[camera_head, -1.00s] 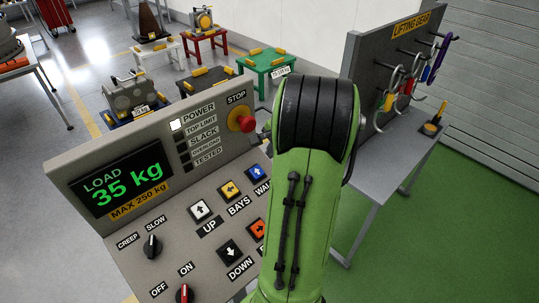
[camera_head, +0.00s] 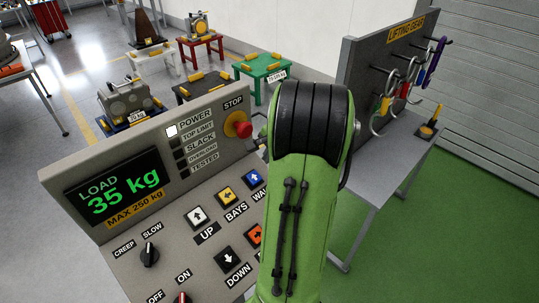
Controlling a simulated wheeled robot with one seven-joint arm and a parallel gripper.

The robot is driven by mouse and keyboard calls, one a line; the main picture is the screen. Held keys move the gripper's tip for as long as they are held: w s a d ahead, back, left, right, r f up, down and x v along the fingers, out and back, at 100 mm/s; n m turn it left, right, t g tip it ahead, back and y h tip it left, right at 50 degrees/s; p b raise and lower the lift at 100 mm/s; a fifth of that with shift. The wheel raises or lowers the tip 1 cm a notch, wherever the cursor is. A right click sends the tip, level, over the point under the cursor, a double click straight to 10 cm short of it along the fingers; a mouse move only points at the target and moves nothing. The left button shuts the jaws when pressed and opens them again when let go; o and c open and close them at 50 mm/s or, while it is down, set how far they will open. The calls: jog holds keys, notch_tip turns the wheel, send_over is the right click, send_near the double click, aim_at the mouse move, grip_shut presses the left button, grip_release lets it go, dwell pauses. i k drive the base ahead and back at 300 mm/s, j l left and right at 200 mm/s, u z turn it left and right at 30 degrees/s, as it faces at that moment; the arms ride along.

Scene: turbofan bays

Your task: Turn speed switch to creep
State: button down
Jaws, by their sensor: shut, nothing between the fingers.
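The speed switch (camera_head: 149,255) is a small black rotary knob at the lower left of the grey control panel (camera_head: 115,240). The label CREEP (camera_head: 124,248) is at its upper left and the label SLOW (camera_head: 152,230) is just above it. Its pointer seems to face up toward SLOW. My gripper is out of the picture; only my green arm link with its black joint shows, covering the right part of the panel.
The panel has a display (camera_head: 113,188) reading LOAD 35 kg, arrow buttons, a red stop button (camera_head: 238,124) and a red-marked off/on switch (camera_head: 181,298) near the speed switch. A lifting gear rack (camera_head: 390,75) stands at right, with coloured stools behind.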

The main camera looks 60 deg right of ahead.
aim_at(149, 256)
jog(key=j+u, duration=0.2)
jog(key=u, duration=0.2)
jog(key=j+u, duration=0.2)
jog(key=u, duration=0.2)
jog(key=j+u, duration=0.2)
jog(key=u, duration=0.2)
